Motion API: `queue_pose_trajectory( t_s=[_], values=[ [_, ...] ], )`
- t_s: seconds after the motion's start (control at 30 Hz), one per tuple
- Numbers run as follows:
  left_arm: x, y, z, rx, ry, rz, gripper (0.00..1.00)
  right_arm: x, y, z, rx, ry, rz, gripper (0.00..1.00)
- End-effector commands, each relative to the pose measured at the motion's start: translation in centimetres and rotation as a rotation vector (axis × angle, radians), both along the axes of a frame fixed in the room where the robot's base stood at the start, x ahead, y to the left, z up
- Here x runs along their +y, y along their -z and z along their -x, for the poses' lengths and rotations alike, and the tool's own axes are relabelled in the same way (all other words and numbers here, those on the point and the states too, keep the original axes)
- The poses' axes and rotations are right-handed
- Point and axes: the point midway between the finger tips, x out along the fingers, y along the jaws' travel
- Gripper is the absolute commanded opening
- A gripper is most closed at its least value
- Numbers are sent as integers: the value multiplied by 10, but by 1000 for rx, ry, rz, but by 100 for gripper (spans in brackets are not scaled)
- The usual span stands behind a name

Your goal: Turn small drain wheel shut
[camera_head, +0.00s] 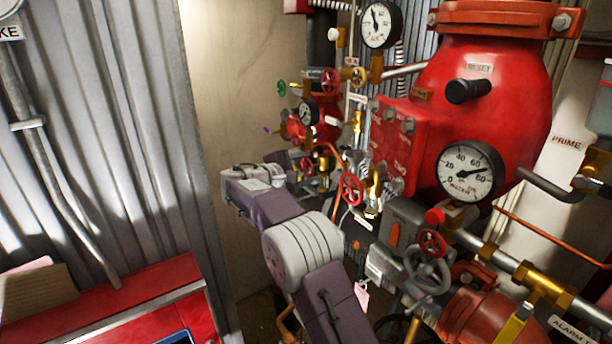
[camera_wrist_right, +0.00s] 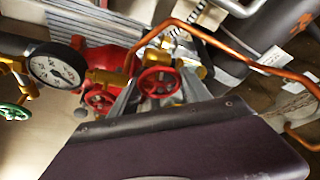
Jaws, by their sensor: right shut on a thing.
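My right gripper (camera_head: 294,161) reaches in from below in the head view, and its wrist hides much of the pipework behind it. In the right wrist view its grey fingers (camera_wrist_right: 158,92) are closed about a small red drain wheel (camera_wrist_right: 157,82) with spokes. In the head view a small red wheel (camera_head: 307,166) shows by the fingertips, partly hidden. The exact contact of fingers and rim is too small to tell. My left gripper does not show.
A copper pipe (camera_wrist_right: 240,60) runs close by. Another red wheel (camera_head: 350,188) and the large red valve body (camera_head: 510,100) stand right. Corrugated wall (camera_head: 120,130) is left.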

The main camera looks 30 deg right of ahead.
Motion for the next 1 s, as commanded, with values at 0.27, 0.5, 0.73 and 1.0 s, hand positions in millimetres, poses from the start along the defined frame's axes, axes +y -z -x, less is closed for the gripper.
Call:
queue_pose_trajectory(
  t_s=[0.27,0.5,0.73,1.0],
  values=[
    [0,11,0,0,0,0,36,0,0,0,-38,1,-3,15],
    [0,11,0,0,0,0,36,0,0,0,-38,1,-3,64],
    [0,15,0,0,0,0,36,5,0,2,-38,-1,-2,64],
    [0,40,0,0,0,0,36,56,-9,24,-41,-3,-4,64]
  ],
)
